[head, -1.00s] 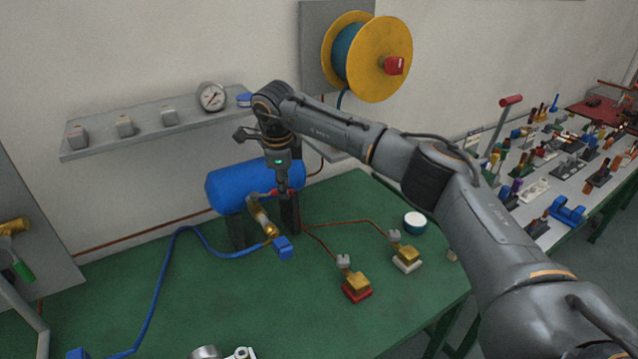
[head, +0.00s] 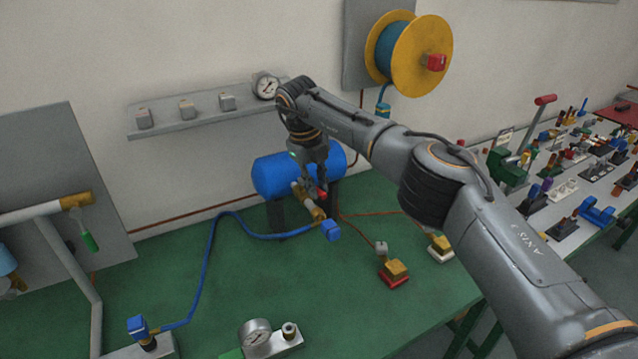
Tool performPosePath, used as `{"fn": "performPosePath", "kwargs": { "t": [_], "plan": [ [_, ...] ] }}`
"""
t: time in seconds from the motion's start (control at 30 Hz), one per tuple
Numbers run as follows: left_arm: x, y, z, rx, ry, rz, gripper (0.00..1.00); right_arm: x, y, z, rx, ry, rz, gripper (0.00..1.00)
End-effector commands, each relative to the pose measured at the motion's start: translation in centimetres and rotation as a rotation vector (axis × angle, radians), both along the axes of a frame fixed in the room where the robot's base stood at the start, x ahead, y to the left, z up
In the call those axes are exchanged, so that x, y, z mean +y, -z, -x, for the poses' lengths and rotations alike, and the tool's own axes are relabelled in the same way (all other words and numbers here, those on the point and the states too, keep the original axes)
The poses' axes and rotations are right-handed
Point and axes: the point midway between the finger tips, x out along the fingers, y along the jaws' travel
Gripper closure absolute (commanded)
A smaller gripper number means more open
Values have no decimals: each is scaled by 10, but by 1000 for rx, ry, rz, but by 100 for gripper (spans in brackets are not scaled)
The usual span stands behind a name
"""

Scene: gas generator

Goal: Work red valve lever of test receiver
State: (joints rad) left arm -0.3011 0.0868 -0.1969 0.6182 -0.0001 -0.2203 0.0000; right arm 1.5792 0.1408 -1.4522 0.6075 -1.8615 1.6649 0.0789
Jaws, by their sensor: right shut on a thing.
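The test receiver is a blue cylinder (head: 272,177) on dark legs at the back of the green table. A brass valve (head: 308,203) is on its front, with a blue connector (head: 330,230) and a blue hose at its lower end. A small part of the red lever (head: 322,194) shows beside the fingertips. My right gripper (head: 318,190) points down in front of the receiver, shut on the red lever; the fingers hide most of it. My left gripper is not in view.
A gauge block (head: 257,338) stands at the front of the green table (head: 230,290). Two brass fittings, on a red base (head: 393,281) and a white base (head: 440,255), stand right of the receiver. A wall shelf (head: 180,129) is above, a yellow reel (head: 425,60) at upper right.

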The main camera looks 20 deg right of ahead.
Motion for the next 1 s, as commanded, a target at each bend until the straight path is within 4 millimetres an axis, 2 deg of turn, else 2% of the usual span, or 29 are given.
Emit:
{"fn": "performPosePath", "kwargs": {
  "t": [0.2, 0.87, 0.9, 1.0],
  "plan": [
    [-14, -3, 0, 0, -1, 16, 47, 5, -2, 0, -4, 100, -2, 100],
    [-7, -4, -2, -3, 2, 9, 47, 7, -1, -1, -6, 159, -3, 100],
    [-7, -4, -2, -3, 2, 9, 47, 7, -1, -1, -6, 159, -3, 80],
    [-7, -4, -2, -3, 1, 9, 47, 6, -1, -1, -4, 158, -2, 61]
  ]
}}
